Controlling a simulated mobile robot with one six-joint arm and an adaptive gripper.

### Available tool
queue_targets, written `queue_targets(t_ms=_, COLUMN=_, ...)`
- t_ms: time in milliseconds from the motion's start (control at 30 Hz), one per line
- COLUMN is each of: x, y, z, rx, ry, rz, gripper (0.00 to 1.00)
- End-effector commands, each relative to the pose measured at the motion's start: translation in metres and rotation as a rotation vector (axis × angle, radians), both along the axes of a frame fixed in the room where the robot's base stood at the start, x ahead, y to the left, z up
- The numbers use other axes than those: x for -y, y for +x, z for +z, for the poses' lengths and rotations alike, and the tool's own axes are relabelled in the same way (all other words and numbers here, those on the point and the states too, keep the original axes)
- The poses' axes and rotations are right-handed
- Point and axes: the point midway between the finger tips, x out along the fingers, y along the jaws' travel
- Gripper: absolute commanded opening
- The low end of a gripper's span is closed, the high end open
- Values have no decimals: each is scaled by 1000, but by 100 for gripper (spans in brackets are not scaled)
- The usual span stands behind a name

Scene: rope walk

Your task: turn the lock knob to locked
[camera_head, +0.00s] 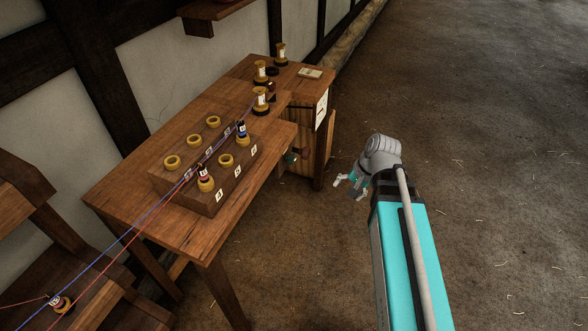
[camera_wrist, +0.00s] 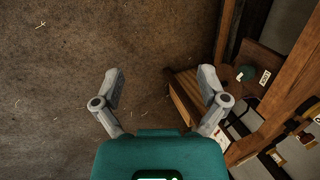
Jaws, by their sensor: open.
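A small dark green round knob (camera_head: 290,157) shows below the right edge of the table, partly in shadow. What looks like the same green knob (camera_wrist: 246,72) shows at the right of the wrist view, with a white label (camera_wrist: 265,77) beside it. I cannot tell which way it is turned or read the label. My gripper (camera_head: 350,188) is open and empty over the floor, to the right of the table and apart from the knob.
A wooden table (camera_head: 130,190) bears a block (camera_head: 205,200) with yellow rings and bobbins. Blue and red threads run across it to the lower left. A wooden cabinet (camera_head: 322,118) with a paper sheet stands at the table's far end. The floor (camera_head: 470,200) on the right is clear.

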Motion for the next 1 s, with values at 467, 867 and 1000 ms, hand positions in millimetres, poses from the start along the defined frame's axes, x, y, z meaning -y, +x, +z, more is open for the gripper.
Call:
queue_targets(t_ms=467, x=-43, y=59, z=-63, rx=-150, ry=448, rz=-418, gripper=93)
queue_targets(t_ms=867, x=-60, y=107, z=-89, rx=-394, ry=827, rz=-709, gripper=93)
queue_targets(t_ms=1000, x=-61, y=124, z=-96, rx=-505, ry=955, rz=-792, gripper=93)
